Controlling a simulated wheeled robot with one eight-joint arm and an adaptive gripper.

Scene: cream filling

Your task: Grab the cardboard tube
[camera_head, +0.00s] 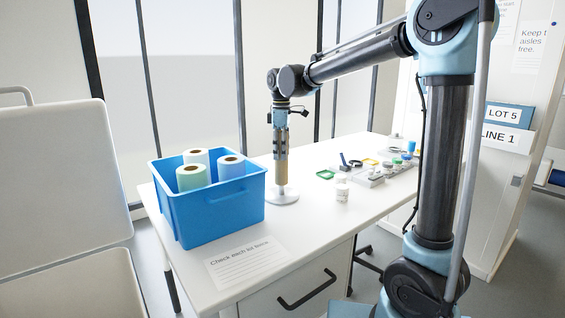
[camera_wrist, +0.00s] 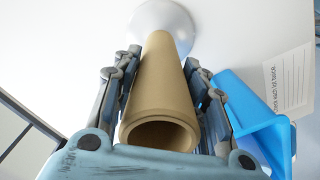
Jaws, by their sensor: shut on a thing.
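The brown cardboard tube (camera_head: 281,170) stands upright over a round white base (camera_head: 282,197) on the white table. My gripper (camera_head: 281,150) comes down on it from above and is shut on its upper part. In the wrist view, the tube (camera_wrist: 158,92) lies between the two fingers (camera_wrist: 160,100), with its open hollow end nearest the camera. The white base (camera_wrist: 172,22) shows at the tube's far end. Whether the tube's lower end touches the base is too small to tell.
A blue bin (camera_head: 211,205) with several paper rolls stands left of the tube. A white cup (camera_head: 342,192) and small parts (camera_head: 370,172) lie to the right. A printed sheet (camera_head: 247,262) lies at the front. Bare table (camera_head: 300,225) is free in front of the tube.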

